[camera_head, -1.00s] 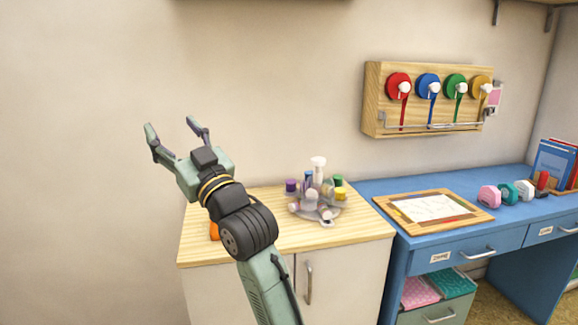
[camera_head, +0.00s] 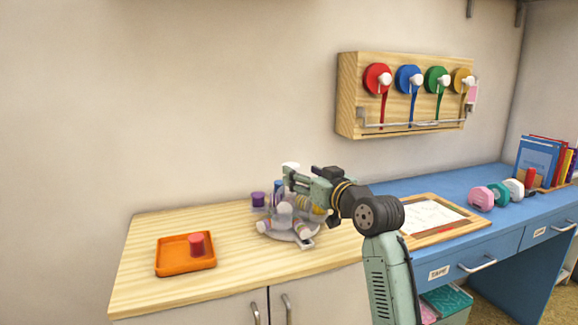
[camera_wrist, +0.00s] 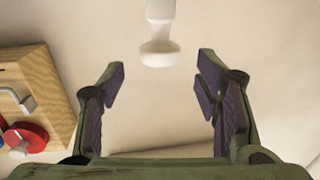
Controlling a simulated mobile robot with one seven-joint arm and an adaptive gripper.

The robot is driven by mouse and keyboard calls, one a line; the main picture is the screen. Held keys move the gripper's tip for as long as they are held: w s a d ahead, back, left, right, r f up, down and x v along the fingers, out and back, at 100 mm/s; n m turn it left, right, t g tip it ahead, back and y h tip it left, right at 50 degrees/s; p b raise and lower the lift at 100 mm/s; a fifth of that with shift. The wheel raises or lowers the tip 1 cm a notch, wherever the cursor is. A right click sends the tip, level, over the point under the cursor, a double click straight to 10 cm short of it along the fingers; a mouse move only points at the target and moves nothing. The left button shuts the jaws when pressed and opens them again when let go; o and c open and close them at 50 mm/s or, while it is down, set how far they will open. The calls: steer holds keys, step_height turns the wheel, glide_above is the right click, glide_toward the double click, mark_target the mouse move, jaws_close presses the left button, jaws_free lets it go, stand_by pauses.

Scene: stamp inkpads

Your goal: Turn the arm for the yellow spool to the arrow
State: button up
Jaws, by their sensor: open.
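The yellow spool (camera_head: 462,80) hangs at the right end of a wooden wall rack, with a white knob on its front and a yellow strip below. A grey turntable (camera_head: 291,238) on the wooden cabinet top carries several coloured pieces on arms, one with yellow on it (camera_head: 318,214), partly hidden by my gripper. My gripper (camera_head: 288,178) is open above the turntable, by its white centre post (camera_head: 291,165). In the wrist view the white post's knob (camera_wrist: 160,52) lies between the open fingertips in the picture; contact cannot be told. I cannot make out an arrow.
The rack (camera_head: 348,100) also holds red (camera_head: 372,78), blue and green spools above a metal rail. An orange tray (camera_head: 186,266) with a red cylinder (camera_head: 196,244) stands on the cabinet at left. A blue desk (camera_head: 440,186) with a framed sheet (camera_head: 430,216) is at right.

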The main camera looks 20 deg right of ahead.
mark_target(291, 164)
steer(key=w, duration=0.3)
steer(key=w+a+p, duration=0.1)
steer(key=w, duration=0.2)
steer(key=shift+w+a, duration=0.15)
steer(key=shift+w, duration=0.05)
steer(key=shift+c, duration=0.2)
jaws_close()
stand_by(0.3)
